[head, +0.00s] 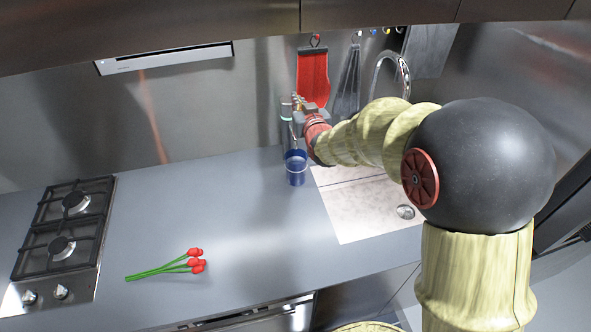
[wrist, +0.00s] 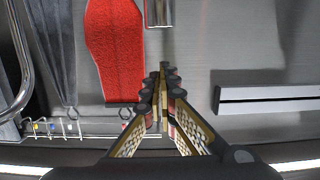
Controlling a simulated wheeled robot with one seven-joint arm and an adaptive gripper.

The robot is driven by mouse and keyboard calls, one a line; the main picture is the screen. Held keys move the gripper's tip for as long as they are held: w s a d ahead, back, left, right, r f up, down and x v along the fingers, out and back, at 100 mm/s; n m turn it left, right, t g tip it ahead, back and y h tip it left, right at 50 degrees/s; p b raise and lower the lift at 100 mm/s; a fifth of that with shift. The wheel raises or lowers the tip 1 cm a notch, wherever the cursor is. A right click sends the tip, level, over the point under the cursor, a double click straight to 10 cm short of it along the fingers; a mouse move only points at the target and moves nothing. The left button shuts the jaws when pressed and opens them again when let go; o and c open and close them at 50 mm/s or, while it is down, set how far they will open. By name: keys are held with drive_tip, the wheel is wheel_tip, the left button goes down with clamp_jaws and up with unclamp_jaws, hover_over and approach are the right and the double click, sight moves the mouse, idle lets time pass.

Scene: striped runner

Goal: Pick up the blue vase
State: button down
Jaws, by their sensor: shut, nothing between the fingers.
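The blue vase (head: 296,169) stands upright on the grey counter in the head view, just left of the sink and near the back wall. My gripper (head: 291,110) is above and behind the vase in that picture, close to the back wall, and apart from it. In the wrist view my gripper's fingers (wrist: 163,75) come together at the tips with nothing held between them. A grey cylinder-like shape (wrist: 160,12) is cut off at that view's top edge; I cannot tell whether it is the vase.
A red cloth (head: 313,75) hangs on the back wall beside my gripper. The sink (head: 365,205) and tap (head: 392,65) are right of the vase. Red tulips (head: 190,262) lie on the counter's front left, and a gas hob (head: 65,230) is further left. Counter between is clear.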

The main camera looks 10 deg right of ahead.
sight(297, 168)
drive_tip(key=c, duration=2.6)
unclamp_jaws()
